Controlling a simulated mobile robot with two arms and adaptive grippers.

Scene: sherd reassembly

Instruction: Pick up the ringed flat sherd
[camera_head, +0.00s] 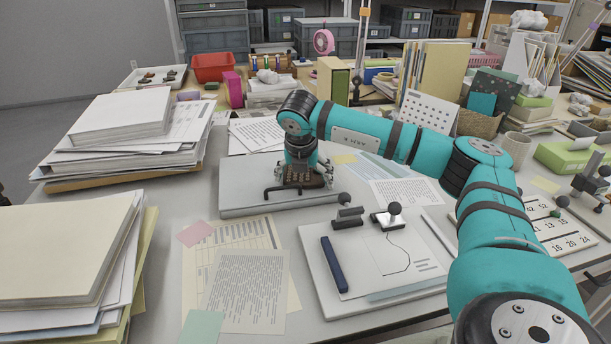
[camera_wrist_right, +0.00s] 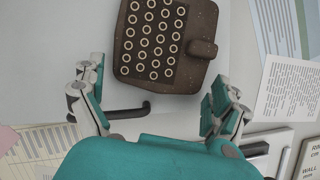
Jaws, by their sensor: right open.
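The ringed flat sherd (camera_wrist_right: 152,52) is a dark brown slab with rows of pale rings and a stub on its right side. In the head view the sherd (camera_head: 305,182) lies on a flat grey case (camera_head: 243,190), partly hidden by my right gripper (camera_head: 298,176). In the right wrist view that gripper (camera_wrist_right: 155,85) is open, its fingers apart near the sherd's lower end. Nothing is between them except the sherd's near edge. I cannot tell the exact height of the fingertips above it. My left gripper is not in view.
A black handle (camera_wrist_right: 125,112) is at the case's front edge. A white board (camera_head: 322,293) with a dark blue bar (camera_head: 333,264) and clamps lies in front, beside printed sheets (camera_head: 247,289). Paper stacks (camera_head: 60,250) fill the left; a numbered board (camera_head: 560,228) lies right.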

